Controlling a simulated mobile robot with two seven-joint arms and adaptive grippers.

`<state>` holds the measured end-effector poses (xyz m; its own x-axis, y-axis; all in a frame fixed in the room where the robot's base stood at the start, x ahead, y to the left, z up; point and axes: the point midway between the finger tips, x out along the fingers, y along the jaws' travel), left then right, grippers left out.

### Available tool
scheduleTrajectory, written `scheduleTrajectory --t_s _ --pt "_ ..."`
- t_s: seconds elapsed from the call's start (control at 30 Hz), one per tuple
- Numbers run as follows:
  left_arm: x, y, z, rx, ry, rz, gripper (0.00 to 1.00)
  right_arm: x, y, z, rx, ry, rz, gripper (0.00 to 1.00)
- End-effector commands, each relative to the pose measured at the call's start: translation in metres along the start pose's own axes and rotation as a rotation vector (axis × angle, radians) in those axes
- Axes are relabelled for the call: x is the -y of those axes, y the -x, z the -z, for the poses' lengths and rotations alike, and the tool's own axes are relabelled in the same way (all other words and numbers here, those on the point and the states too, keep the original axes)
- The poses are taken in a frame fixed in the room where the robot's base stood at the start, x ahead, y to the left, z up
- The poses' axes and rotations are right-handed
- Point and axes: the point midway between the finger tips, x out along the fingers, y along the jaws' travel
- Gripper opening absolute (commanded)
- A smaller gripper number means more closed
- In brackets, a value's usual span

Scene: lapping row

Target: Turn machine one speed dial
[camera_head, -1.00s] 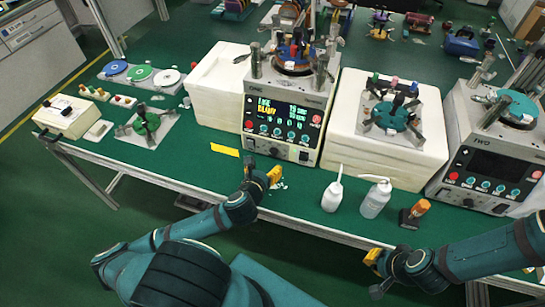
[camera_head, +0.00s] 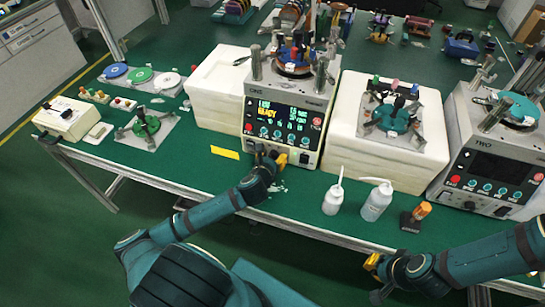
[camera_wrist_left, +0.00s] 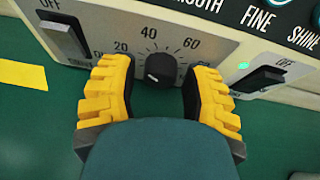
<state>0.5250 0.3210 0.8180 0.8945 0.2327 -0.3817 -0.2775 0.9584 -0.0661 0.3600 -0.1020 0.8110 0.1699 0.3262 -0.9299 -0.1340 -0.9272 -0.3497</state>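Machine one (camera_head: 253,122) stands at the middle of the bench, its display lit with yellow and green text. Its black speed dial (camera_wrist_left: 161,70) shows in the left wrist view below a printed scale with 20, 40 and 60; a white mark on the knob points to the lower left. My left gripper (camera_head: 271,156) is at the lower front panel, its yellow fingers open on either side of the dial with narrow gaps. In the head view the gripper hides the dial. My right gripper (camera_head: 373,266) is off the bench's front edge, away from machine one; its opening is unclear.
Two rocker switches flank the dial, the left one (camera_wrist_left: 66,38) and the right one (camera_wrist_left: 262,80), beside a green lamp (camera_wrist_left: 244,65). Two white bottles (camera_head: 376,201) and an orange-topped item (camera_head: 421,211) stand to the right. A yellow label (camera_head: 225,152) lies at left.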

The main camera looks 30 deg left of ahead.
Motion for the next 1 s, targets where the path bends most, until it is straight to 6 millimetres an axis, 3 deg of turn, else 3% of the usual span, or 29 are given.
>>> scheduleTrajectory --t_s 0.03,0.1,0.63,1.0 --pt "0.0 0.0 0.0 0.0 0.0 0.0 0.25 0.0 0.0 0.0 0.0 0.0 0.0 0.0" --pt "0.0 0.0 0.0 0.0 0.0 0.0 0.0 0.0 0.0 0.0 0.0 0.0 0.0 0.0" --pt "0.0 0.0 0.0 0.0 -0.038 -0.016 0.0 0.002 0.004 0.002 -0.003 -0.001 0.0 0.0" --pt "0.001 0.001 -0.002 0.011 -0.272 -0.109 0.0 0.009 0.025 0.009 -0.018 -0.005 -0.001 0.0"
